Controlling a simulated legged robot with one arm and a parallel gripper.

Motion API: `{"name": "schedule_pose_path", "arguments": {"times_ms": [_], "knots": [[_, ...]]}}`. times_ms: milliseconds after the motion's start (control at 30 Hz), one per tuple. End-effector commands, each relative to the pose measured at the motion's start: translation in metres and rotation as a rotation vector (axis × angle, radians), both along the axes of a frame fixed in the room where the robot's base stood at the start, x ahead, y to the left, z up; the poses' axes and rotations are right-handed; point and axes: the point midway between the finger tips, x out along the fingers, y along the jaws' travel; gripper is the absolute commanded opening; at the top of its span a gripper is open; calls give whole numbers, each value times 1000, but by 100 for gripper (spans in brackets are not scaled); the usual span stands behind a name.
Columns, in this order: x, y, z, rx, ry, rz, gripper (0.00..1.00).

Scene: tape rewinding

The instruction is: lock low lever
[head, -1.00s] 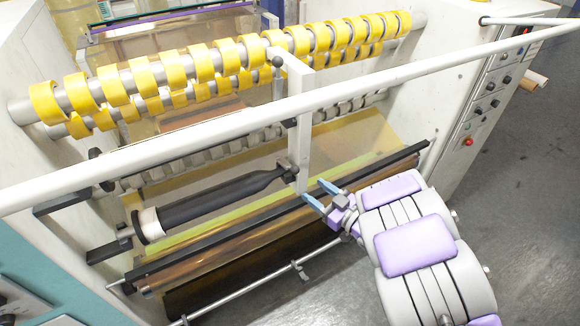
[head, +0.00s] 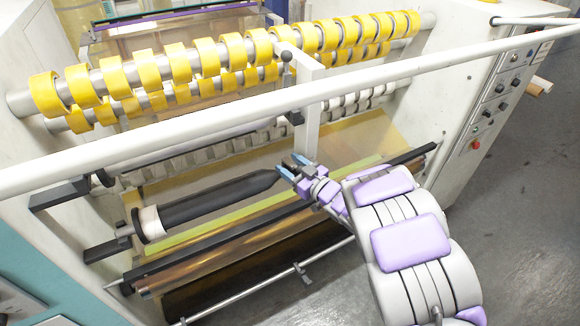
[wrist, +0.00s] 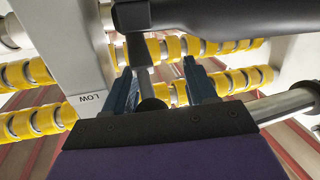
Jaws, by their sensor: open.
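My gripper (head: 291,166) is open at the lower part of the white upright post (head: 312,134), by the tapered end of the black roller shaft (head: 215,202). In the wrist view my two blue-grey fingers (wrist: 162,88) stand apart. The low lever's metal stem (wrist: 145,82) and round black knob (wrist: 152,104) show between them, with the black pivot (wrist: 131,16) above. I cannot tell whether the fingers touch the lever. The upside-down word LOW (wrist: 90,98) is on the post beside it. In the head view the low lever is mostly hidden by my gripper.
A long white rail (head: 400,72) crosses in front of the machine, above my arm. An upper lever with a black knob (head: 288,57) is higher on the post. Rows of yellow tape rolls (head: 149,71) lie behind. A dark bar (head: 200,258) runs below.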

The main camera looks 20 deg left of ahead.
Motion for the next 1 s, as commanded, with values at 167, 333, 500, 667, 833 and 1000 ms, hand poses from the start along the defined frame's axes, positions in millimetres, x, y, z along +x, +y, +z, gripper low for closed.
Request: {"name": "schedule_pose_path", "arguments": {"times_ms": [167,333,500,667,833,1000], "knots": [[1,-4,2,1,-1,-5,56],[2,3,-2,-7,1,-6,38],[3,6,-4,-11,2,-6,22],[2,4,-3,-8,2,-4,6],[1,3,-3,-7,1,-4,0],[1,2,-2,-6,1,-5,0]]}}
